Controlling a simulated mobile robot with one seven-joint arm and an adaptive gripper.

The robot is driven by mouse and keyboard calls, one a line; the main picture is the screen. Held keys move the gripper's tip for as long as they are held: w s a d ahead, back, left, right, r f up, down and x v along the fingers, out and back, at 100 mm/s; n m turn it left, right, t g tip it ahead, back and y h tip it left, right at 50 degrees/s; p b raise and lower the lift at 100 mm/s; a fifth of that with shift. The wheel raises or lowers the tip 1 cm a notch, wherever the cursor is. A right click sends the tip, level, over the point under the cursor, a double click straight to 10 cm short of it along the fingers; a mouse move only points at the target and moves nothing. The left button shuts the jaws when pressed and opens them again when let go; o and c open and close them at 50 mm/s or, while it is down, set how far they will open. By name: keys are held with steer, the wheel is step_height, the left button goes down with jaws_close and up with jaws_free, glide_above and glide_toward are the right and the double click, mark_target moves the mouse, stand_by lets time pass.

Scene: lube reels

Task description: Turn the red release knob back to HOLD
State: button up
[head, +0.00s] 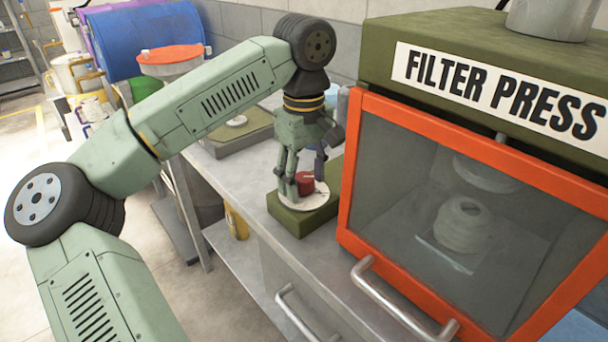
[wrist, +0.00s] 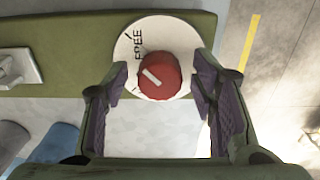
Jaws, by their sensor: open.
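The red release knob (wrist: 160,75) sits on a round white dial plate with black lettering reading "FREE" (wrist: 128,45) in the wrist view. A pale mark on the knob's top runs diagonally. In the head view the knob (head: 304,183) stands on a green box (head: 303,219) on the bench, partly hidden by my fingers. My gripper (wrist: 160,100) is open, with one purple-padded finger to each side of the knob. Clear gaps show between the pads and the knob. In the head view my gripper (head: 302,176) points down over the dial. The HOLD lettering is not readable.
The filter press (head: 470,190), with an orange-framed window and metal handle, stands close to the right of the green box. Another low green box (head: 240,135) sits farther back on the metal bench (head: 255,210). A blue drum (head: 140,40) is at back left.

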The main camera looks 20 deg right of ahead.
steer(key=c, duration=1.1)
steer(key=shift+c, duration=0.2)
steer(key=shift+n, duration=0.4)
steer(key=n+b, duration=0.1)
steer(key=n, duration=0.2)
steer(key=shift+n, duration=0.4)
steer(key=n+b, duration=0.1)
steer(key=n, duration=0.3)
steer(key=shift+n, duration=0.3)
steer(key=n, duration=0.4)
steer(key=shift+b, duration=0.4)
steer(key=n, duration=0.4)
steer(key=shift+n+b, duration=0.3)
